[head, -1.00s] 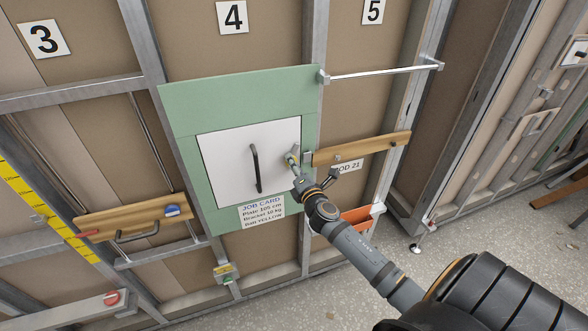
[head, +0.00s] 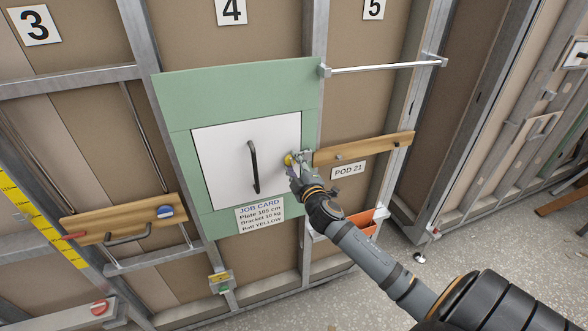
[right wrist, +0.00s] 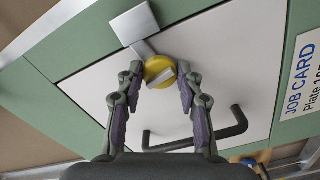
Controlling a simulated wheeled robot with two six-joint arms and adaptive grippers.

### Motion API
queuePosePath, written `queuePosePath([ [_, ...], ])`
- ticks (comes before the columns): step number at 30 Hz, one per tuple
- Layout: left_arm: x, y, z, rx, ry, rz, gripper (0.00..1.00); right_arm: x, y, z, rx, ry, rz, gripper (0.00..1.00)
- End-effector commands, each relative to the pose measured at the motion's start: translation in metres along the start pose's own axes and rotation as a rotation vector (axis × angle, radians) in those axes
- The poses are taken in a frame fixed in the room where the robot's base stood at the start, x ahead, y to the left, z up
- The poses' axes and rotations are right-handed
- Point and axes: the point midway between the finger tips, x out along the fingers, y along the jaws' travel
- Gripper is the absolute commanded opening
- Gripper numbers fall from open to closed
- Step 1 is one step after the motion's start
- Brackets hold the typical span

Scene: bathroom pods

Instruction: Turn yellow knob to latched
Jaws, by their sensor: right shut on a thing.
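The yellow knob (head: 289,159) sits at the right edge of a white door panel (head: 222,160) in a green surround. In the right wrist view the knob (right wrist: 158,70) is round, with a grey bar across its face lying at a slant. A grey strip runs from the knob towards a square grey plate (right wrist: 133,23) on the green surround. My right gripper (head: 296,160) is at the knob; in the wrist view its two fingertips (right wrist: 160,77) close on the knob from both sides. My left gripper is not in view.
A black handle (head: 254,167) stands out from the white panel, left of the knob. A wooden rail (head: 363,148) lies close to the right of my gripper, with a metal bar (head: 385,67) above. A job card (head: 260,214) is below the panel.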

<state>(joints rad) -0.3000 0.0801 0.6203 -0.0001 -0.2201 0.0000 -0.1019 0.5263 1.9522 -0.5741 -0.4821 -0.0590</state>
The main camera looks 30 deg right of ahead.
Motion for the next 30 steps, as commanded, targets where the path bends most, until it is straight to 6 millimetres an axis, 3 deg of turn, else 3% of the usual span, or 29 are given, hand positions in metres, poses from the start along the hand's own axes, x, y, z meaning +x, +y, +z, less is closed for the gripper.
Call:
queuePosePath([
  [12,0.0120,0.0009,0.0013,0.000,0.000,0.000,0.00,0.0000,-0.0014,0.0008,0.203,-0.001,0.000,0.05],
  [30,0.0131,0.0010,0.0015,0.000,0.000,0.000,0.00,0.0000,-0.0013,0.0006,0.242,-0.002,-0.001,0.05],
])
